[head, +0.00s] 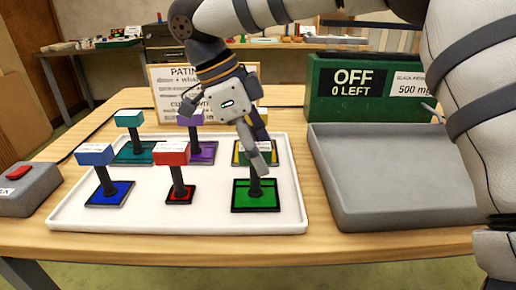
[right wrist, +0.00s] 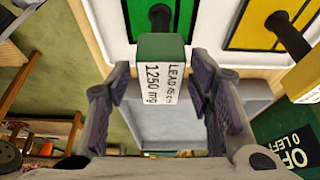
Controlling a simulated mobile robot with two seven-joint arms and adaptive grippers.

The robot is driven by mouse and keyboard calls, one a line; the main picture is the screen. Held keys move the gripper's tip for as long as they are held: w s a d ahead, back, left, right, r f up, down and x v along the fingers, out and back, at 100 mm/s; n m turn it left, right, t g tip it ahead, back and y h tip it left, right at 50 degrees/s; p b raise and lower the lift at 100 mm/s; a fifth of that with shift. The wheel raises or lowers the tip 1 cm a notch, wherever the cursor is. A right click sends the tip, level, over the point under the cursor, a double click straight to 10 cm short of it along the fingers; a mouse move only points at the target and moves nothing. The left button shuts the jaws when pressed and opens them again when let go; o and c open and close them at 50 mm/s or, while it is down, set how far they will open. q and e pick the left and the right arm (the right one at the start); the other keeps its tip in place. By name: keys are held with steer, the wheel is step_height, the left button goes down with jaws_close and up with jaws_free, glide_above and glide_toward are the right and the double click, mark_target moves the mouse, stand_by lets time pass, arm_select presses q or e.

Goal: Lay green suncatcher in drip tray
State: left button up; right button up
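The green suncatcher has a flat green square base (head: 256,196) with a dark stem and stands at the front right of the white tray. Its green top block (right wrist: 161,50) has a white label reading "LEAD" and "1250 mg" in the right wrist view. My right gripper (head: 258,152) is over it, hiding most of the block in the head view. In the wrist view the fingers (right wrist: 162,85) stand open on either side of the block, with narrow gaps. An empty grey tray (head: 390,222), apparently the drip tray, lies to the right. My left gripper is not in view.
Several other suncatchers with coloured blocks stand on the white tray (head: 75,214), including a red one (head: 171,154) close on the left and a yellow one (right wrist: 272,25) behind. A green box (head: 352,92) reading "OFF, 0 LEFT" stands behind the grey tray. A red-button box (head: 25,186) is at far left.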

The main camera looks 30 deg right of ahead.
steer(key=v, duration=1.2)
steer(key=shift+b, duration=0.3)
